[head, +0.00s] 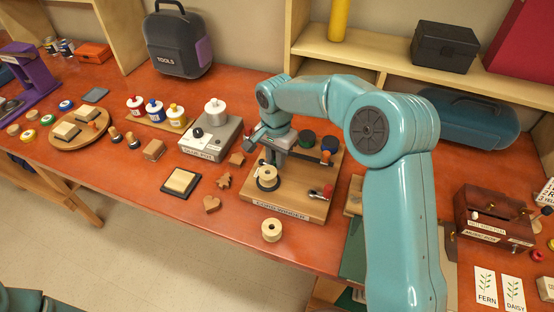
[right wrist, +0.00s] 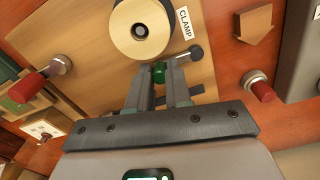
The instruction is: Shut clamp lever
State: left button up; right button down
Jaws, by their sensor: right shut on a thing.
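The wooden cord winder board (head: 290,207) lies on the red bench, with a cream spool (head: 267,175) standing on it. My right gripper (head: 271,155) reaches down over the board just behind this spool. In the right wrist view the two grey fingers (right wrist: 159,84) close around a small green piece (right wrist: 159,72). The fingers hide where rod and green piece meet, and I cannot tell how far the lever is turned. My left gripper is out of view.
A red-handled crank (head: 327,191) stands on the board's right side. A grey machine (head: 207,145) is left of the board. A loose spool (head: 272,230) and a wooden heart (head: 211,204) lie in front.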

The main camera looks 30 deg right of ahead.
jog(key=shift+s+a+f+m+b, duration=0.1)
jog(key=shift+s+a+m+b, duration=0.15)
jog(key=shift+m+b, duration=0.25)
jog(key=c, duration=1.1)
grip_release()
jog(key=shift+o, duration=0.2)
notch_tip(320, 180, up, 16)
jog(key=shift+r+p, duration=0.2)
jog(key=shift+p, duration=0.1)
jog(key=shift+w, duration=0.1)
